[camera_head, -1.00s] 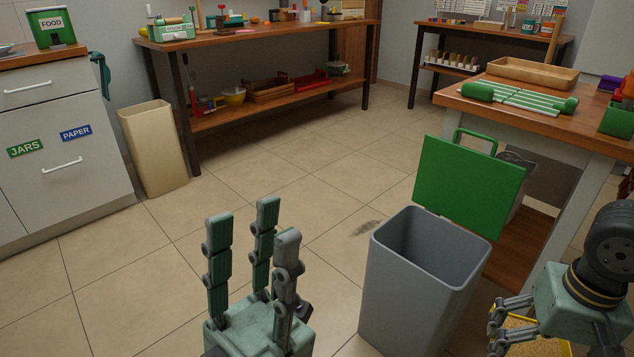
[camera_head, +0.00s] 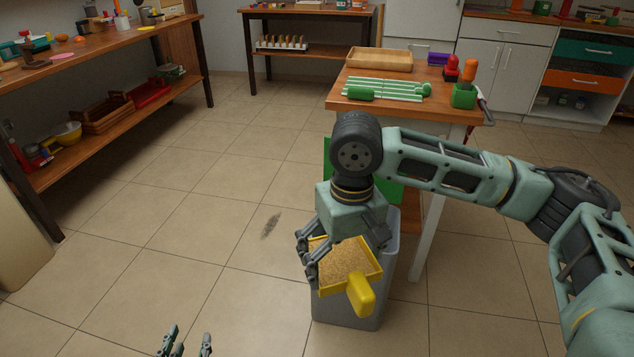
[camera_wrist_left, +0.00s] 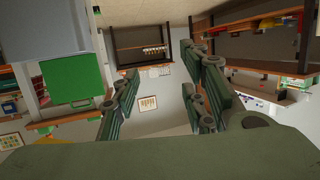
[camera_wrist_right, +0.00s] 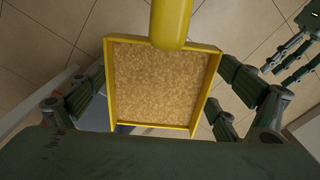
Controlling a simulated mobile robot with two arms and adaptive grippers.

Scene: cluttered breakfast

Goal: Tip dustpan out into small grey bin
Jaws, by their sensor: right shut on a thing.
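The yellow dustpan (camera_head: 348,266) is heaped with tan crumbs and looks roughly level over the small grey bin (camera_head: 345,312). Its handle (camera_head: 361,294) points toward the front. My right gripper (camera_head: 344,250) is shut on the dustpan, with fingers along both sides in the right wrist view (camera_wrist_right: 160,90). The pan and my arm hide most of the bin's opening. The bin's green lid (camera_head: 392,190) stands open behind it; the lid also shows in the left wrist view (camera_wrist_left: 72,82). My left gripper (camera_head: 187,343) is low at the bottom edge, open and empty.
A wooden table (camera_head: 400,106) with a tray (camera_head: 380,60) and green-and-white items stands behind the bin. A long workbench (camera_head: 100,62) is at the left. A dark smudge (camera_head: 270,226) marks the open tiled floor left of the bin.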

